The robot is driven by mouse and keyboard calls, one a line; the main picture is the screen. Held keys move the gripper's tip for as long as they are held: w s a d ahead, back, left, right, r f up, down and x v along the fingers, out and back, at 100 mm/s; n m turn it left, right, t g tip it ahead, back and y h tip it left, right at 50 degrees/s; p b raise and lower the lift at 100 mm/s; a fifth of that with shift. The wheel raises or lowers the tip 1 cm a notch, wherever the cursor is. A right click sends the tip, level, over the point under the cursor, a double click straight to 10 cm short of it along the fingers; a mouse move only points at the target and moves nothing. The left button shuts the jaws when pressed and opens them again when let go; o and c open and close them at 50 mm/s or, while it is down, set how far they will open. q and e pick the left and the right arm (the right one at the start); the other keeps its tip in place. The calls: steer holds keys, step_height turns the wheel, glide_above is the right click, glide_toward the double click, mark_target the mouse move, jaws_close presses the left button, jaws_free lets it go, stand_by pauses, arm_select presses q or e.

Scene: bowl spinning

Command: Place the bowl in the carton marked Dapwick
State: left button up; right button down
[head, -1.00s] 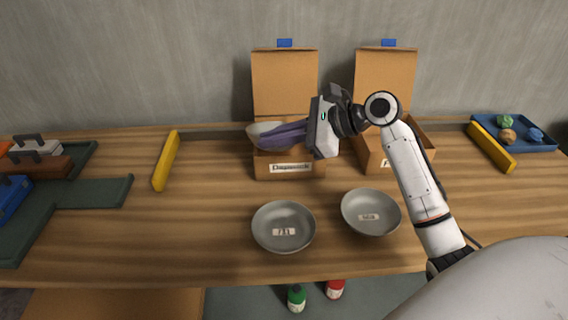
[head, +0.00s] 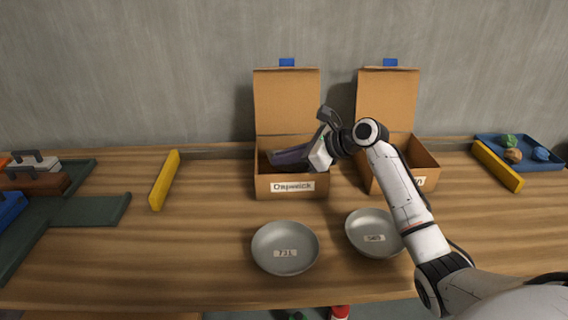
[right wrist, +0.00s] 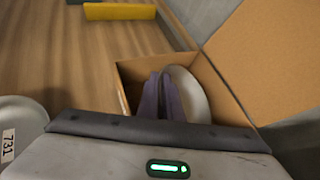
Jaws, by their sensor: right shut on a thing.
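The open carton marked Dapwick (head: 280,198) stands on the table with its lid flap up behind it. My right gripper (head: 285,156) reaches into it from the right, its purple fingers below the top of the carton. In the right wrist view the fingers (right wrist: 160,100) are shut on a pale bowl (right wrist: 192,95), which is tilted on edge inside the carton (right wrist: 130,68). In the head view the carton's front wall and the fingers hide the bowl. Whether the bowl touches the carton floor cannot be told. My left gripper is out of view.
A second open carton (head: 425,172) stands to the right, partly behind my right arm. Yellow bars (head: 165,180) (head: 497,166) and a blue tray (head: 548,163) lie at the sides.

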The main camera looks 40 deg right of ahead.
steer(key=shift+f, duration=0.65)
steer(key=c, duration=1.9)
jaws_free()
steer(key=p+v, duration=0.1)
steer(key=v, duration=1.1)
